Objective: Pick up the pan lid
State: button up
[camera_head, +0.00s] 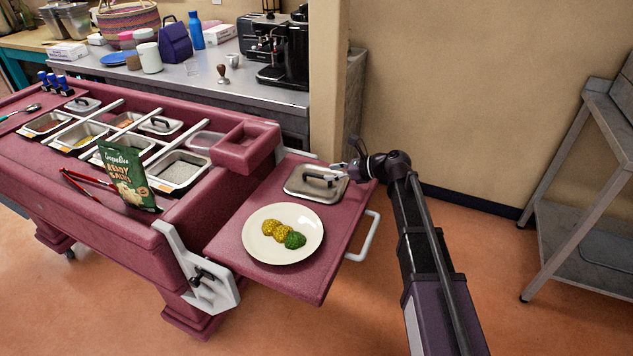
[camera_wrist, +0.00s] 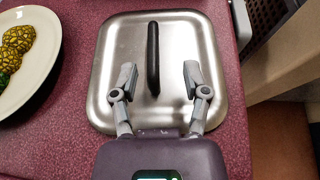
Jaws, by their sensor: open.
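The pan lid (camera_head: 302,190) is a rectangular steel lid with a dark bar handle (camera_head: 322,174). It lies flat on the fold-out shelf (camera_head: 230,236) of the red serving cart. In the wrist view the lid (camera_wrist: 118,70) fills the middle, with its black handle (camera_wrist: 153,55) running away from me. My gripper (camera_head: 344,172) is at the lid's right side in the head view. In the wrist view my gripper (camera_wrist: 159,78) is open and empty, its two fingers over the lid on either side of the handle's near end, apart from it.
A white plate (camera_head: 262,252) with yellow and green food sits on the same shelf, close to the lid; it also shows at the left of the wrist view (camera_wrist: 42,26). Steel pans and a green packet (camera_head: 128,178) are on the cart. A white shelf handle (camera_head: 365,238) sticks out right.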

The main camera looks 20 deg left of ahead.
aim_at(317, 175)
jog(key=x, duration=0.1)
jog(key=b+x, duration=0.1)
jog(key=x, duration=0.1)
jog(key=b+x, duration=0.1)
jog(key=shift+s+f, duration=0.25)
jog(key=shift+s, duration=0.05)
jog(key=shift+a+f, duration=0.1)
jog(key=shift+a, duration=0.4)
grip_shut()
